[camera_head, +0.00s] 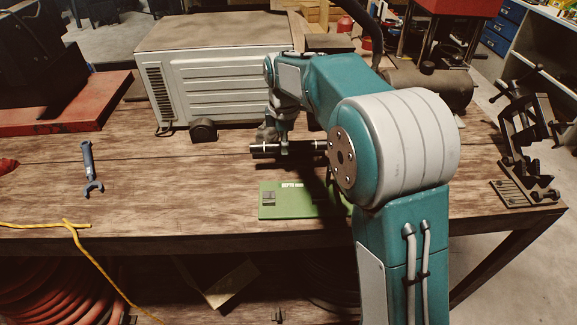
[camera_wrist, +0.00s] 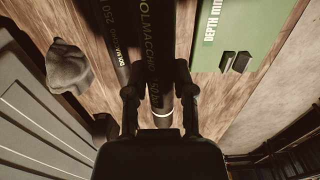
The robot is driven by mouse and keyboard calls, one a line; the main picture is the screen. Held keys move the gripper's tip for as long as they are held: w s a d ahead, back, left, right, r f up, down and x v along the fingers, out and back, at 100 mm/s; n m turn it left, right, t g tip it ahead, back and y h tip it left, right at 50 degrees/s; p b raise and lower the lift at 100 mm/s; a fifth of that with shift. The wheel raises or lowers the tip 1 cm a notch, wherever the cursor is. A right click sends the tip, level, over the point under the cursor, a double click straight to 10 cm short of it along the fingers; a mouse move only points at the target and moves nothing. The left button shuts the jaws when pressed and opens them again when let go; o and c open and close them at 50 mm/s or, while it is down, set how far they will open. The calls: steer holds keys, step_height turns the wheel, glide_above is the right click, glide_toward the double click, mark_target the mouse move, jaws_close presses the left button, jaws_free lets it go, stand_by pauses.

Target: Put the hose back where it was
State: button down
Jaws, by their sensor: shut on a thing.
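My gripper (camera_head: 284,143) is shut on a black hose (camera_head: 264,148) with pale bands, held level over the wooden workbench. In the wrist view, my gripper's fingers (camera_wrist: 158,80) straddle the hose (camera_wrist: 158,38), which has light lettering and a white band between the fingers. A second dark, lettered cylinder (camera_wrist: 111,35) lies beside it on the left; it looks like another hose. A green plate marked "DEPTH mm" (camera_head: 280,211) lies near the bench's front edge; it also shows in the wrist view (camera_wrist: 222,30). My arm hides the plate's right part and the hose's right end.
A grey ribbed machine (camera_head: 218,85) stands behind my gripper, with a dark rounded knob or foot (camera_head: 203,130) in front. A blue wrench (camera_head: 90,168) and yellow cord (camera_head: 50,225) lie at left. A black clamp-like fixture (camera_head: 530,130) stands at right.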

mark_target(284, 170)
steer(key=f, duration=0.3)
steer(key=shift+a, duration=0.2)
steer(key=shift+d+f, duration=0.15)
steer(key=shift+f, duration=1.95)
steer(key=shift+c, duration=2.3)
jaws_free()
step_height(284, 170, up, 11)
steer(key=shift+r, duration=0.55)
